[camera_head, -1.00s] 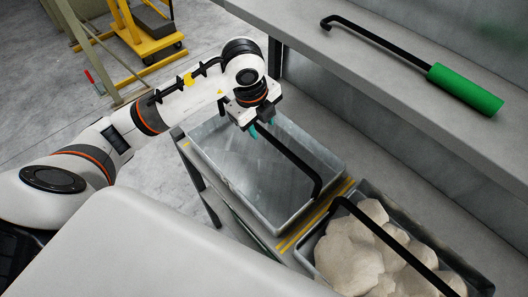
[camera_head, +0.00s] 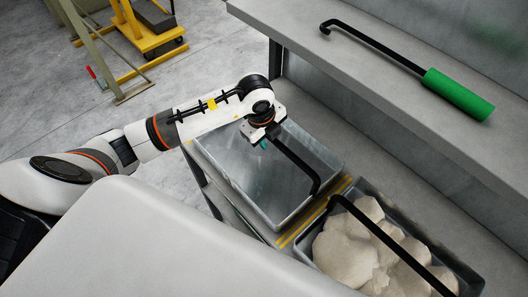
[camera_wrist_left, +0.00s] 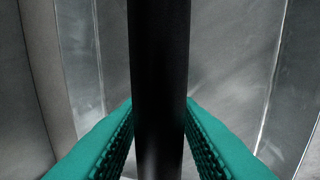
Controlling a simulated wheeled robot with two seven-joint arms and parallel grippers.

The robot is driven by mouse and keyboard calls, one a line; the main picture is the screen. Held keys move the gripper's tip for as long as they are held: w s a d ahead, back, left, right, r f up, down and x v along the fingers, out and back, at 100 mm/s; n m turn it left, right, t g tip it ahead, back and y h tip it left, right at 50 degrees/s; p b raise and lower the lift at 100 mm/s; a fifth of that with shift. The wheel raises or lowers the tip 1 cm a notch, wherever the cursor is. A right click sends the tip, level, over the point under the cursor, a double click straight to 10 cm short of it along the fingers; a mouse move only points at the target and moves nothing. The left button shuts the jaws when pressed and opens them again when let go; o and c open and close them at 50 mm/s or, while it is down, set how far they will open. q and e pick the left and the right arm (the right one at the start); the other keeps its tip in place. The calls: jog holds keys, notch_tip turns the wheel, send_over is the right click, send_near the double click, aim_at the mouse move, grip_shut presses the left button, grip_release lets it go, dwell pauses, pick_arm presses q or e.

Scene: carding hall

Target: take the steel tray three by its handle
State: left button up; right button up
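A steel tray (camera_head: 232,190), open and empty, stands on the lower shelf in the middle of the head view. Its black bar handle (camera_head: 300,168) runs above it, and in the left wrist view the handle (camera_wrist_left: 160,70) passes upright through the middle. My left gripper (camera_head: 264,143) is at the handle's far end. In the left wrist view its teal fingers (camera_wrist_left: 159,112) lie against both sides of the handle, with no gap showing at the tips. The handle's far end is hidden by the gripper. My right gripper is out of view.
A second tray (camera_head: 304,250) with pale lumps (camera_head: 345,250) and a black handle (camera_head: 385,240) stands close on the right, past yellow floor-style stripes (camera_head: 312,217). A green-gripped hooked rod (camera_head: 455,92) lies on the upper shelf (camera_head: 375,85). A yellow trolley (camera_head: 150,45) stands at the back left.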

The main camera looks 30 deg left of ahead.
pick_arm(q)
grip_shut()
jog(key=shift+w+r, duration=0.1)
jog(key=shift+r, duration=0.05)
dwell(1.0)
